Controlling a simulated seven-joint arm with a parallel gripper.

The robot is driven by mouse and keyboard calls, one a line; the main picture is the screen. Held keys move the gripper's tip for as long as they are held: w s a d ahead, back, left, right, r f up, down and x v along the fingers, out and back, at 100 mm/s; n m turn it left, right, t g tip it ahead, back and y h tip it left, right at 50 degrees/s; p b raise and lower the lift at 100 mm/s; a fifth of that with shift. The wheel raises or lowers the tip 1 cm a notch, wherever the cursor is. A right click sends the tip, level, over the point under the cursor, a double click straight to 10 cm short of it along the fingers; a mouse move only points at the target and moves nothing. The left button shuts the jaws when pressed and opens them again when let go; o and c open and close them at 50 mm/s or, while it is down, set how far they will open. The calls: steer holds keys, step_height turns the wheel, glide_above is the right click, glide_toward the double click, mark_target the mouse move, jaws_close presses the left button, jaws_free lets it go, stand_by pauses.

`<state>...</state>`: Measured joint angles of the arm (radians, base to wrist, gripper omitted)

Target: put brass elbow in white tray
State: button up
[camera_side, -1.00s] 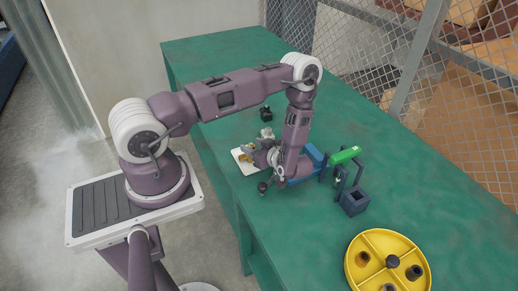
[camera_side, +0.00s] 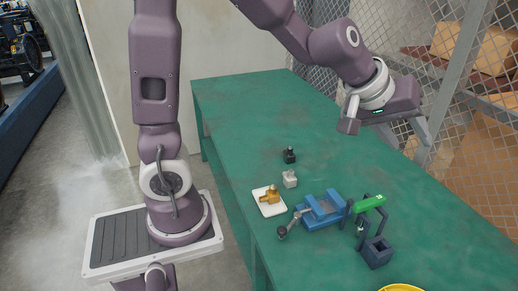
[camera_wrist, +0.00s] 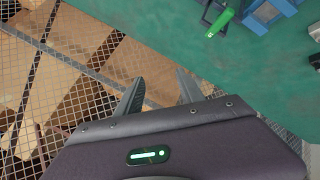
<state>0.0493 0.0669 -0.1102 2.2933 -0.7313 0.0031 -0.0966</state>
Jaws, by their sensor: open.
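The brass elbow (camera_side: 270,195) lies in the white tray (camera_side: 268,211) in the side view, near the left edge of the green table. The elbow rests inside the tray, apart from my gripper. My gripper (camera_side: 350,115) is raised high over the far right side of the table, well away from the tray. In the wrist view its two fingers (camera_wrist: 160,92) stand wide apart with nothing between them. The tray and the elbow are not in the wrist view.
A blue vise (camera_side: 322,211) stands right of the tray, beside a dark stand with a green part (camera_side: 370,202) on top. A dark square box (camera_side: 376,252), a grey block (camera_side: 290,179) and a black fitting (camera_side: 289,156) are nearby. Wire mesh (camera_wrist: 40,70) borders the table.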

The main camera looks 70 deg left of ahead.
steer(key=s+r+m, duration=0.3)
steer(key=s+r, duration=0.1)
steer(key=s, duration=0.5)
steer(key=s+a+f+m+g, duration=0.1)
steer(key=s+a+m, duration=0.1)
steer(key=s, duration=0.7)
steer(key=s+a+f+m+g+y, duration=0.1)
steer(key=s+a+f+m+g, duration=0.1)
steer(key=s, duration=0.7)
steer(key=shift+a+f+m+y, duration=0.25)
steer(key=shift+a+m+y, duration=0.05)
steer(key=shift+a, duration=0.5)
steer(key=shift+s, duration=0.1)
